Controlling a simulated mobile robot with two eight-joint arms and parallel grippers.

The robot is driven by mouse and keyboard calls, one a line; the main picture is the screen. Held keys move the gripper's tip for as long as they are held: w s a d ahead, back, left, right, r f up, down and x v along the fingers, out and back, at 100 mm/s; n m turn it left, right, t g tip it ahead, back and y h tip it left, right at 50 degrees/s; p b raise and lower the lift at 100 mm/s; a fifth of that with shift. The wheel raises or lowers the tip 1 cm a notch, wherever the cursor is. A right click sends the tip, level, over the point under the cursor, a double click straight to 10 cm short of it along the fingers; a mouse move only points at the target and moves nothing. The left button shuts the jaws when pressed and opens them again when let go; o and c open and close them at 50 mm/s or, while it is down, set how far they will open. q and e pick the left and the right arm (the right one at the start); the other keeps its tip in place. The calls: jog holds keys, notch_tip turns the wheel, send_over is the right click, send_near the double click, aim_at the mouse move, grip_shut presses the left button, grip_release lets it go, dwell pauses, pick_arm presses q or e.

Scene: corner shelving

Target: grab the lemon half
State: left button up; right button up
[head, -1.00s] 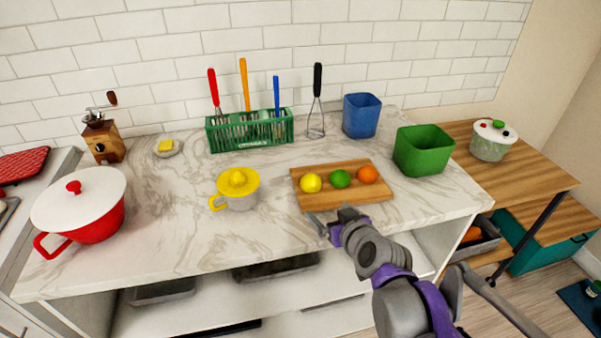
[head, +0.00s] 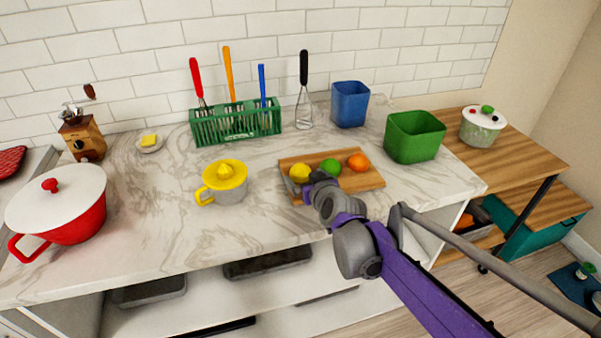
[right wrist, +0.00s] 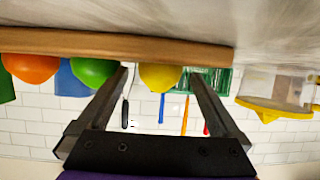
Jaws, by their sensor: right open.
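The lemon half (head: 299,172) is a yellow dome at the left end of the wooden cutting board (head: 350,184). A green lime half (head: 330,166) and an orange half (head: 358,161) sit to its right on the board. My right gripper (head: 301,187) is at the board's front left, just in front of the lemon half. In the right wrist view, which is upside down, the open fingers point at the lemon half (right wrist: 160,76), which shows between their tips. I cannot tell whether the fingers touch it. My left gripper is not in view.
A yellow-topped juicer (head: 224,182) stands left of the board. Behind are a green utensil rack (head: 236,124), a blue bin (head: 350,104) and a green bin (head: 414,137). A red pot (head: 62,208) is at far left. The counter's front middle is clear.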

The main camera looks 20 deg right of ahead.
jog(key=shift+w+f, duration=0.1)
jog(key=shift+w, duration=0.15)
jog(key=c, duration=1.3)
notch_tip(320, 180, up, 10)
jog(key=p, duration=0.2)
